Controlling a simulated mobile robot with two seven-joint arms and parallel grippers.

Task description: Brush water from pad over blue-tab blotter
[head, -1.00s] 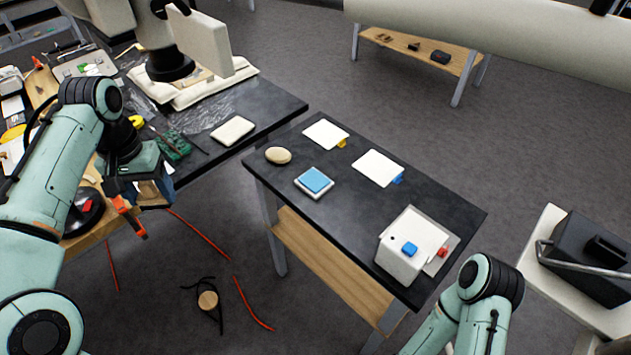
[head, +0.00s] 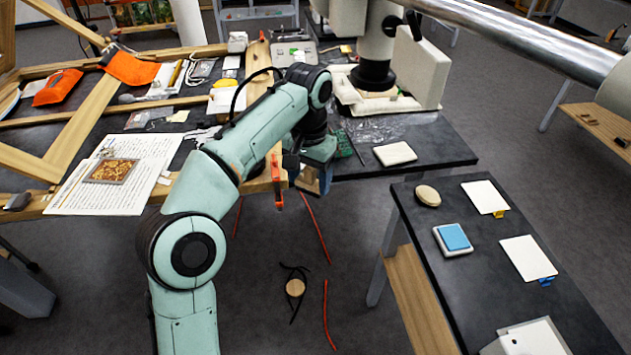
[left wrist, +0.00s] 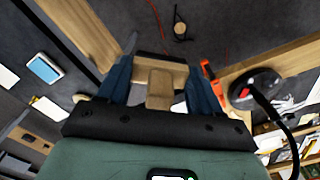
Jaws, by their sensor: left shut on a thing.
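My left gripper (head: 312,178) hangs by the front edge of the long bench, left of the small dark table. In the left wrist view its blue fingers (left wrist: 160,72) are shut on a tan wooden brush (left wrist: 160,88); its bristles are hard to make out. The water pad (head: 453,238), a blue square in a white tray, lies on the small table and also shows in the left wrist view (left wrist: 43,68). The blue-tab blotter (head: 523,256), a white card, lies flat to the pad's right. The gripper is apart from both. My right gripper is out of view.
A yellow-tab blotter (head: 484,196) and a tan oval (head: 428,195) lie behind the pad. A white box (head: 528,340) is cut off at the lower edge. An orange clamp (head: 277,182) sits beside my gripper. Open floor separates gripper and small table.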

